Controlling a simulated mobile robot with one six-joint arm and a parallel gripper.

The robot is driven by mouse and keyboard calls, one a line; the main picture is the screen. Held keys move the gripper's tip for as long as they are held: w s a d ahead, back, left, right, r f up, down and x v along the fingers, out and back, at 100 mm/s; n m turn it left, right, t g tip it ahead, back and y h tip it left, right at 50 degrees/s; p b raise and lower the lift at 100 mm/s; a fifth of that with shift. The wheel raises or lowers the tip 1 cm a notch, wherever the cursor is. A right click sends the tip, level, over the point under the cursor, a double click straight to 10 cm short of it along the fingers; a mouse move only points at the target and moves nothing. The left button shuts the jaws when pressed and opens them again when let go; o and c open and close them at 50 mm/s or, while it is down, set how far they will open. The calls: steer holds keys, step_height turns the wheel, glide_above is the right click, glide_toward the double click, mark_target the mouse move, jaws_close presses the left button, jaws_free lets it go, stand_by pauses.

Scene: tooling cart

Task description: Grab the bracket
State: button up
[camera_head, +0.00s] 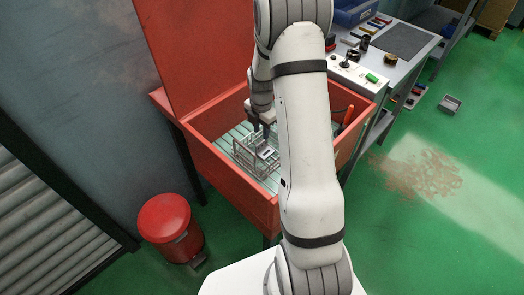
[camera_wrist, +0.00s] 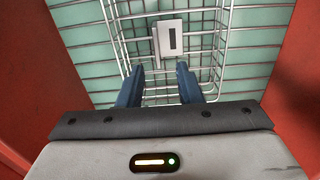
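The bracket (camera_wrist: 171,39) is a pale grey plate with a dark slot, lying in a wire basket (camera_wrist: 116,33). In the head view the bracket (camera_head: 266,153) shows as a small light piece inside the basket (camera_head: 243,158), partly screened by wires. My gripper (camera_wrist: 160,75) is open, its two blue fingers apart with nothing between them. The bracket lies ahead of the fingertips in the wrist view, not between them. In the head view my gripper (camera_head: 261,131) is above the basket; its fingertips are hard to make out there.
The basket stands on a slatted greenish floor inside a red cart (camera_head: 232,186) with raised walls and an upright lid (camera_head: 190,60). An orange-red handled tool (camera_head: 348,115) stands at the cart's right side. A grey workbench (camera_head: 380,62) adjoins; a red bin (camera_head: 170,226) stands front left.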

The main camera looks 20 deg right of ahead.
mark_target(261, 143)
step_height(261, 143, down, 8)
steer(key=shift+w+f+p, duration=0.1)
steer(key=shift+p, duration=0.35)
steer(key=shift+c, duration=0.5)
jaws_close()
